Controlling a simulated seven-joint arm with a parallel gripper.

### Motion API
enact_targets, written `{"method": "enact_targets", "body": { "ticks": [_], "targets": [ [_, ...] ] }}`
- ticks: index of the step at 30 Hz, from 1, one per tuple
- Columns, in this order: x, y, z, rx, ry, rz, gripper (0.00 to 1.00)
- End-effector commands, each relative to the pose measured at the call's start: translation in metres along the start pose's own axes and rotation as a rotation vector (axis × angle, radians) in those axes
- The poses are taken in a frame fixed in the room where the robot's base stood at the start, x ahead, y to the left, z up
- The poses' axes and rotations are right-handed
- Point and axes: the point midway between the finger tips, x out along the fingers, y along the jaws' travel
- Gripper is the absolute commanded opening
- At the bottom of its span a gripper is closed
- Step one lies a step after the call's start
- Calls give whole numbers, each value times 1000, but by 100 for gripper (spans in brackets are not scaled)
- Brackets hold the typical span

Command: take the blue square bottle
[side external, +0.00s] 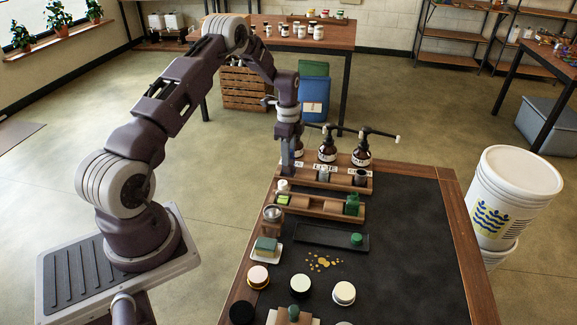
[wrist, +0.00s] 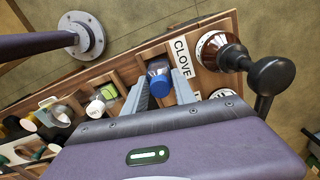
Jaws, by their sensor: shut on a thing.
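The blue square bottle (wrist: 158,84) shows in the wrist view as a blue shape with a paler top, between my two grey fingers. My gripper (wrist: 161,92) is shut on it at a slot of the wooden rack, beside the CLOVE label (wrist: 181,58). In the side view my gripper (side external: 287,170) points down at the left end of the back wooden rack (side external: 320,187), and I cannot make out the bottle there. Whether the bottle is clear of the slot's floor cannot be told.
A front rack (side external: 325,211) holds a green item (side external: 352,204). A black tray (side external: 331,237), several round jars and yellow bits lie nearer. The mat's right side (side external: 410,240) is clear.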

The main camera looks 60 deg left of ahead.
Motion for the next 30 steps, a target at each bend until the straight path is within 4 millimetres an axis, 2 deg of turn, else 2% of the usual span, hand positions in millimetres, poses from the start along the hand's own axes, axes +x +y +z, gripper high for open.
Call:
{"method": "enact_targets", "body": {
  "ticks": [15, 25, 28, 30],
  "targets": [
    [-39, 0, 0, -1, 1, 0, 0],
    [-41, 0, -1, -1, 0, 1, 0],
    [-42, 6, -12, -7, 0, 0, 0],
    [-42, 18, -30, -22, 0, 2, 0]
  ]
}}
